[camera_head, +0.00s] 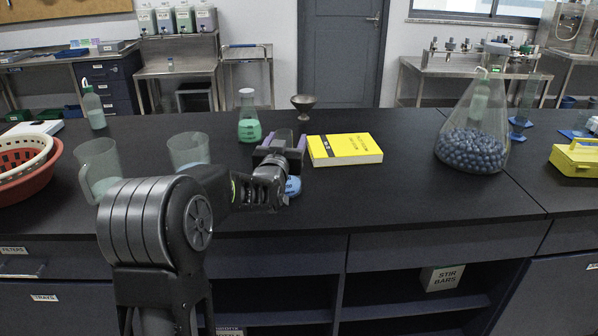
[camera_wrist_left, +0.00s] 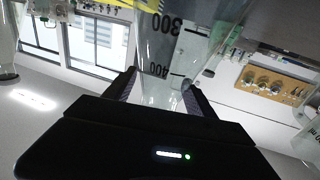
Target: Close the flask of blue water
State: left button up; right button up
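The flask of blue water (camera_head: 293,187) stands on the black bench. Its blue base shows below my left gripper, and its upper part is mostly hidden by the gripper. My left gripper (camera_head: 283,148) is at the flask's upper part. In the left wrist view the clear flask (camera_wrist_left: 175,50), with 300 and 400 marks, reaches between the two fingers of my left gripper (camera_wrist_left: 160,88). I cannot tell whether the fingers press on the glass. A dark, stemmed, wide-topped piece (camera_head: 303,104) stands behind, possibly a stopper. My right gripper is not in view.
A green-liquid flask (camera_head: 249,126) stands close behind left, and a yellow book (camera_head: 345,149) lies right. Two beakers (camera_head: 100,165) (camera_head: 188,150), a bottle (camera_head: 93,108) and a red basket (camera_head: 38,178) are left. A large flask of blue balls (camera_head: 473,140) stands right. The front right bench is clear.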

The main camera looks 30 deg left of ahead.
pick_arm(q)
grip_shut()
dwell(0.5)
dwell(0.3)
